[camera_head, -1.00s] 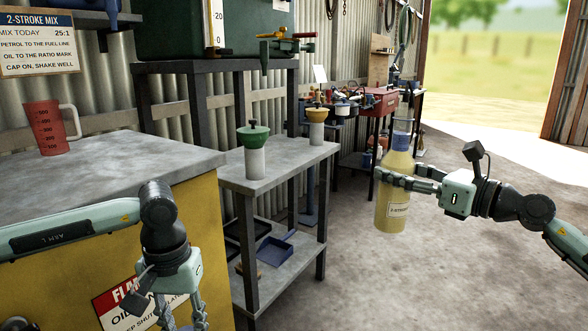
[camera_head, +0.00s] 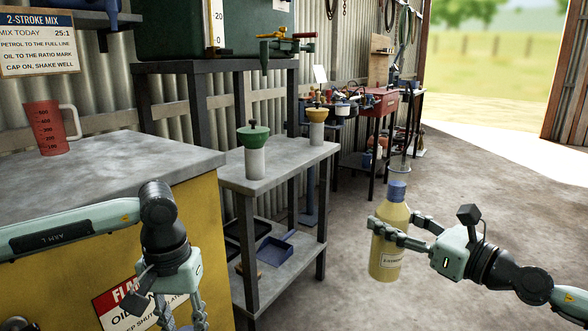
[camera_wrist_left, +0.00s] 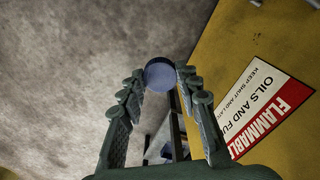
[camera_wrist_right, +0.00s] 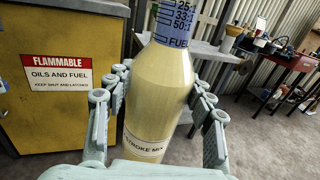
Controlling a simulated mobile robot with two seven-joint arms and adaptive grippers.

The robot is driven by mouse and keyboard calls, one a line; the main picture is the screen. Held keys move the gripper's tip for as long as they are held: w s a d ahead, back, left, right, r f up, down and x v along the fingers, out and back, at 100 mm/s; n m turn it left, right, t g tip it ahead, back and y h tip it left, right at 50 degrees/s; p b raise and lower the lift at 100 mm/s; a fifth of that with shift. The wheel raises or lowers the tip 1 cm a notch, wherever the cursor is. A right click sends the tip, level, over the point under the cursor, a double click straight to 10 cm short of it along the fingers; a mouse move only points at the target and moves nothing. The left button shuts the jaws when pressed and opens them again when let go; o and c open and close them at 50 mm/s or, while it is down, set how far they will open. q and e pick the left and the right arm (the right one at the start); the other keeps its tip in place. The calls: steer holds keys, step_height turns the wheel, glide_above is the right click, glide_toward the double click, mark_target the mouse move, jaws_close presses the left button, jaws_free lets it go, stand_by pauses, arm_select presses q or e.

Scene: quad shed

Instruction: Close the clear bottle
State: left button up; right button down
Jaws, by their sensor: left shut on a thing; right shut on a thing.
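The clear bottle (camera_head: 388,250) holds yellow liquid, with a blue scale band (camera_head: 396,190) and a narrow clear neck above it. It stands nearly upright in the air, with no cap visible on its neck. My right gripper (camera_head: 396,224) is shut around its body; the bottle also fills the right wrist view (camera_wrist_right: 160,95), where its top is cut off. My left gripper (camera_head: 182,318) is at the lower left, well apart from the bottle. In the left wrist view its fingertips are shut on a round blue cap (camera_wrist_left: 160,74).
A yellow cabinet (camera_head: 220,205) with a grey top stands close to my left arm. A red measuring jug (camera_head: 47,130) is on it. Open floor lies around the bottle.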

steer(key=s+d+f+m+t+h, duration=0.35)
steer(key=s+f+h, duration=0.25)
steer(key=s+f, duration=0.75)
steer(key=shift+w+a+r+m+h, duration=0.1)
steer(key=shift+w+a+m+h, duration=0.1)
steer(key=shift+a+m+h, duration=0.95)
steer(key=shift+w+a+r+m+h, duration=0.15)
steer(key=shift+a+m+h, duration=0.65)
steer(key=shift+h, duration=0.55)
steer(key=shift+d, duration=0.1)
steer(key=s+a+n+g+y, duration=0.2)
steer(key=a+n+g+y, duration=0.2)
steer(key=a+n+y, duration=0.3)
steer(key=shift+a+r+n+y, duration=0.45)
steer(key=shift+a+y, duration=1.85)
steer(key=shift+a, duration=0.95)
